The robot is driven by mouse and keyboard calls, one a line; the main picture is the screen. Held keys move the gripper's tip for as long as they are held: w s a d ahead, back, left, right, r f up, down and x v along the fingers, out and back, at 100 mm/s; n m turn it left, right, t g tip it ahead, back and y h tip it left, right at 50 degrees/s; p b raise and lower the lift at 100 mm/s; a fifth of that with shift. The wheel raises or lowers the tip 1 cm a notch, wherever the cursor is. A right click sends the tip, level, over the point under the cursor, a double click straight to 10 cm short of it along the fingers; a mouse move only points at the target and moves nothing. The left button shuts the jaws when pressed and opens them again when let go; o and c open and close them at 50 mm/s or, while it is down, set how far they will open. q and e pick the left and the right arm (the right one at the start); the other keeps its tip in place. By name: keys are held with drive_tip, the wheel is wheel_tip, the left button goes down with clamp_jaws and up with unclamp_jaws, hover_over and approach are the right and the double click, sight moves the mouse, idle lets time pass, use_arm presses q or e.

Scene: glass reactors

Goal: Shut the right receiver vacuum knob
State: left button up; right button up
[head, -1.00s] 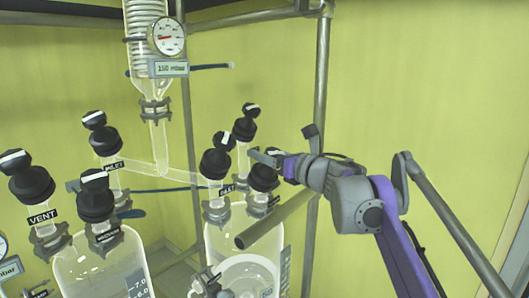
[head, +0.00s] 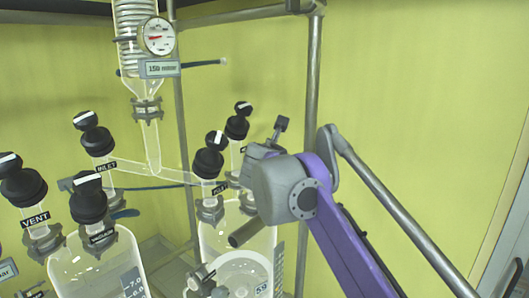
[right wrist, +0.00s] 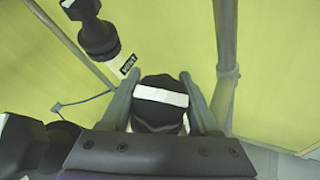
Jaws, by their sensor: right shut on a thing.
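The right receiver (head: 212,245) is a clear glass vessel at lower centre in the head view. Its vacuum knob (right wrist: 160,97) shows in the right wrist view as a black cap with a white bar lying across the picture. My right gripper (right wrist: 160,76) has one finger on each side of this knob and is shut on it. In the head view my right wrist (head: 280,188) hides the knob and the fingers. My left gripper is not in view.
The right receiver's inlet knob (head: 208,160) and vent knob (head: 237,122) stand close by my right wrist. The left receiver (head: 95,268) carries several similar knobs. A metal frame post (head: 312,90) rises behind my wrist.

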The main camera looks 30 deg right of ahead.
drive_tip(key=m+g+p, duration=0.1)
drive_tip(key=m, duration=0.1)
drive_tip(key=m+g+h+p, duration=0.1)
drive_tip(key=g, duration=0.1)
drive_tip(key=m+g+h+p, duration=0.1)
drive_tip(key=m+g, duration=0.1)
drive_tip(key=shift+s+d+m+p, duration=0.25)
drive_tip(key=shift+s+m+p, duration=0.05)
drive_tip(key=shift+s, duration=0.05)
drive_tip(key=m+g, duration=0.2)
drive_tip(key=g, duration=0.1)
drive_tip(key=s+f+m+g+p, duration=0.1)
drive_tip(key=m, duration=0.1)
drive_tip(key=shift+d+g, duration=0.1)
drive_tip(key=shift+g, duration=0.3)
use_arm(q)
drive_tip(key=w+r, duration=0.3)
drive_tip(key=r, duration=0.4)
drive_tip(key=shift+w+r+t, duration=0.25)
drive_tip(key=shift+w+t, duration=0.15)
use_arm(e)
drive_tip(key=shift+s+f+m+g+y, duration=0.15)
drive_tip(key=shift+m+g+y, duration=0.15)
drive_tip(key=shift+m+g, duration=0.2)
drive_tip(key=shift+s+f+m+g+y, duration=0.15)
drive_tip(key=shift+m+g+y, duration=0.15)
drive_tip(key=shift+m+g, duration=0.2)
drive_tip(key=shift+s+m+g+y, duration=0.15)
drive_tip(key=shift+m+g+y, duration=0.15)
drive_tip(key=shift+m+g, duration=0.35)
